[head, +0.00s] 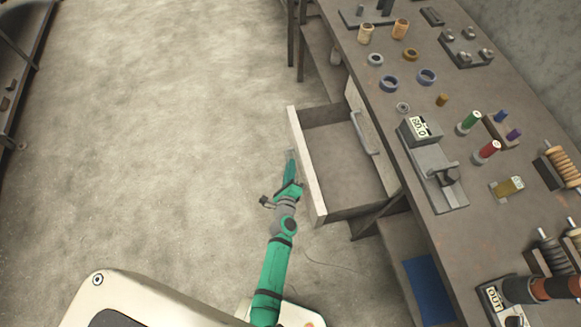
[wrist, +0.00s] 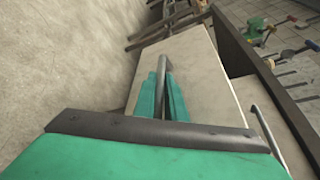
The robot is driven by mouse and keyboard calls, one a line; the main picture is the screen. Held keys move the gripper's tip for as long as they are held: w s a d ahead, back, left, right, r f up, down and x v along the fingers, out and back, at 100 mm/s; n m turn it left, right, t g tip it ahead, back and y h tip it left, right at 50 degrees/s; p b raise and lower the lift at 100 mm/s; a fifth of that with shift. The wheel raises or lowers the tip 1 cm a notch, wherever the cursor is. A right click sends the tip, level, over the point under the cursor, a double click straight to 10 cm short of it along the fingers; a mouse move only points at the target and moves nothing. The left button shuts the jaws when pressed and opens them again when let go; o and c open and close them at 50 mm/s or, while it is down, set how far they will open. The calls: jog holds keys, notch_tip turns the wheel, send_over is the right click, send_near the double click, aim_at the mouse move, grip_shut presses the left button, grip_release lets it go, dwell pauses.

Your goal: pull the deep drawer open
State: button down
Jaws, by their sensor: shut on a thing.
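The deep drawer (head: 306,165) stands pulled out from the bench to the left, and its inside looks empty. In the wrist view its pale front panel (wrist: 203,78) lies beyond my fingers. My gripper (head: 291,158) is at the outer side of that front panel. In the wrist view my gripper (wrist: 166,84) is shut on the grey bar handle (wrist: 164,63), which stands between the two green fingers. In the head view the handle is hidden by my gripper.
A shut drawer with a bar handle (head: 365,133) sits above the open one. The bench top (head: 400,135) holds rings, spools and a gauge (head: 420,128). A blue item (head: 428,290) lies on a low shelf. The floor (head: 170,150) to the left is clear.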

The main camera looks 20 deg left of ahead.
jog(key=shift+d+f, duration=0.1)
jog(key=shift+f, duration=0.05)
jog(key=c, duration=2.1)
grip_release()
jog(key=shift+s, duration=0.1)
jog(key=v, duration=1)
jog(key=shift+s+d, duration=0.1)
jog(key=shift+s, duration=0.25)
